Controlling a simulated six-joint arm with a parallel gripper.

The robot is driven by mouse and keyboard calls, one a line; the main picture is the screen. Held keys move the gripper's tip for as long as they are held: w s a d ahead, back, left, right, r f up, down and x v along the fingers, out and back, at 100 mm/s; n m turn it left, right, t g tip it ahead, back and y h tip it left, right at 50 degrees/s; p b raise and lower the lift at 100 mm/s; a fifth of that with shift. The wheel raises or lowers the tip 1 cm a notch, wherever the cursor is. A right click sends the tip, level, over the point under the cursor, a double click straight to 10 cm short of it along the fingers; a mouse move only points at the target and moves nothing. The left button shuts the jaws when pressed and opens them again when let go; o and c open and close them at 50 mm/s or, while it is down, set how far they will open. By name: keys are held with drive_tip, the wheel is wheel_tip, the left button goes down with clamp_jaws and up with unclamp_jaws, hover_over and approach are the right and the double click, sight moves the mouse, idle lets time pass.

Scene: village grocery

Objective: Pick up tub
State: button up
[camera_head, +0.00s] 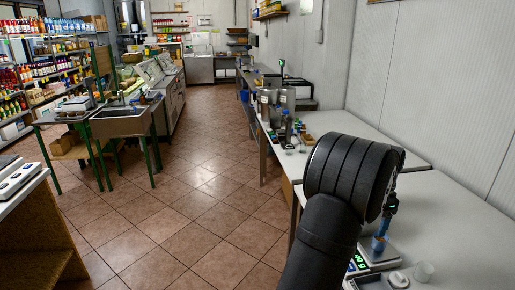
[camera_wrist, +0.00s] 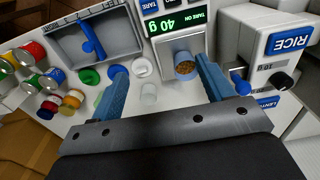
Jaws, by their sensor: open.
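In the wrist view a small blue tub (camera_wrist: 184,68) with brown grainy contents stands upright on the pan of a scale (camera_wrist: 165,46). The scale's green display reads 40 g. My gripper (camera_wrist: 161,66) is open, with its blue fingers spread. The tub lies between the fingers in the picture, close to the right finger. I cannot tell whether they touch. An empty translucent cup (camera_wrist: 149,92) stands nearer, also between the fingers. In the head view my arm hides most of the gripper; the scale (camera_head: 375,257) and the clear cup (camera_head: 424,271) show below it.
A dispenser marked RICE (camera_wrist: 276,45) stands close right of the scale. A grey tray with a blue scoop (camera_wrist: 92,40), lids including a green one (camera_wrist: 89,76), and several cans (camera_wrist: 33,52) are to the left. A wall borders the white counter (camera_head: 440,215) on the right.

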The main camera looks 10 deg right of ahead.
drive_tip(key=n+t+h, duration=0.2)
drive_tip(key=n+h, duration=0.2)
drive_tip(key=n, duration=0.2)
hover_over(381, 239)
drive_tip(key=s+a, duration=0.2)
drive_tip(key=f, duration=1)
drive_tip(key=shift+a, duration=0.2)
drive_tip(key=shift+a+x, duration=0.2)
drive_tip(key=shift+x, duration=2.4)
drive_tip(key=c, duration=1.1)
drive_tip(key=shift+c, duration=0.2)
